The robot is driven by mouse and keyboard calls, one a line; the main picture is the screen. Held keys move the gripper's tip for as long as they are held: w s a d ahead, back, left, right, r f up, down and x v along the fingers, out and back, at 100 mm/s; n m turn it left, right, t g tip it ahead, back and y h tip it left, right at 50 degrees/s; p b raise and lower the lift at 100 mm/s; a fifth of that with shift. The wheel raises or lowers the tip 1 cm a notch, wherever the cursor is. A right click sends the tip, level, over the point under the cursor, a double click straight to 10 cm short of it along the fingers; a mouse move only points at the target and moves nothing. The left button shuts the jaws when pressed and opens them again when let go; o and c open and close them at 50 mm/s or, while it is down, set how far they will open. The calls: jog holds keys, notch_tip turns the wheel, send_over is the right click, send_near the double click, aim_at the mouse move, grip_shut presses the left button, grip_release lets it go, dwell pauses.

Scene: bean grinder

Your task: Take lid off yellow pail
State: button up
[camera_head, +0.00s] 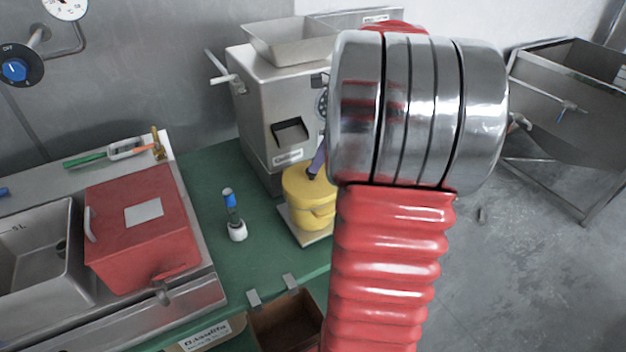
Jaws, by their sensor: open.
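The yellow pail (318,219) stands upright on a light square plate on the green bench. Its yellow lid (298,184) is on top. My red arm with a metal joint fills the middle right and hides the pail's right side. A purple and black finger of my gripper (316,166) shows just left of the metal joint, at the upper right of the lid. The rest of the gripper is hidden behind the arm. The gripper is open; I cannot tell whether the finger touches the lid.
A steel grinder (265,105) stands close behind the pail. A blue-topped brush-like tool (233,215) stands to its left. A red box (135,235) sits beside a steel sink (35,250). A brown open bin (288,322) is in front.

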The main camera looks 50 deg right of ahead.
aim_at(312, 176)
jog(key=shift+x, duration=2.4)
jog(key=shift+w+d, duration=0.1)
jog(key=shift+d, duration=0.05)
jog(key=shift+c, duration=0.4)
grip_shut()
